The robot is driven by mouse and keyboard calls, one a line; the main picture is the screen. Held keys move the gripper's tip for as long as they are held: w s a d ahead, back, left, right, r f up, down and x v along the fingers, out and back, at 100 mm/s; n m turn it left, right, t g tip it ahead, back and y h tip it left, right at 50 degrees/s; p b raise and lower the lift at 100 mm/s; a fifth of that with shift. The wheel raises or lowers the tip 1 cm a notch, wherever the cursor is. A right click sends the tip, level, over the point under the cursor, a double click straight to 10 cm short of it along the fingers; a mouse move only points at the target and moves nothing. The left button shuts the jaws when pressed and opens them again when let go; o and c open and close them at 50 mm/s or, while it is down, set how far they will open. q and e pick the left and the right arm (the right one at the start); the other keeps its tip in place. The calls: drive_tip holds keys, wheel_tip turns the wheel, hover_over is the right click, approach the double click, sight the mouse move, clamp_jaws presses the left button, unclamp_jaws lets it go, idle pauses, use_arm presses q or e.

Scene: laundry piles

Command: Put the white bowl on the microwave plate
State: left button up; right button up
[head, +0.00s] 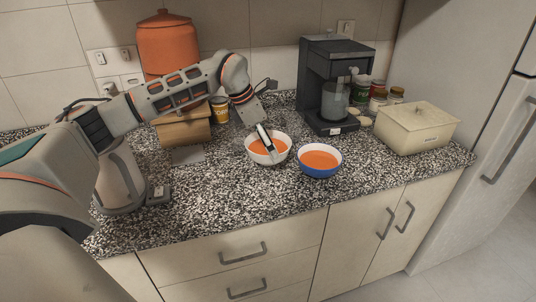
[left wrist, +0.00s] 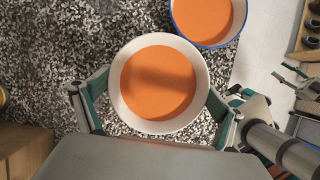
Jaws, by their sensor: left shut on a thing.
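The white bowl (head: 254,157), filled with orange contents, sits upright on the speckled counter, or very close to it. It fills the middle of the left wrist view (left wrist: 117,92). My left gripper (head: 267,143) comes down over it from above and is shut on it; in the left wrist view its fingers lie on both sides of the bowl. The fingers hide part of the bowl's inside in the head view. No microwave or microwave plate shows in either view.
A blue bowl (head: 320,171) with orange contents stands close on the right. A black coffee machine (head: 318,85) is behind, and a cream box (head: 418,132) is at the far right. A wooden box (head: 183,131) and an orange canister (head: 166,50) stand at the left back. The front counter is clear.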

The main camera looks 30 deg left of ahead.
use_arm(q)
drive_tip(key=shift+f, duration=1.65)
drive_tip(key=shift+f, duration=0.1)
drive_tip(key=o, duration=1.2)
drive_tip(key=shift+f, duration=0.2)
drive_tip(key=shift+o, duration=0.2)
drive_tip(key=shift+r, duration=0.15)
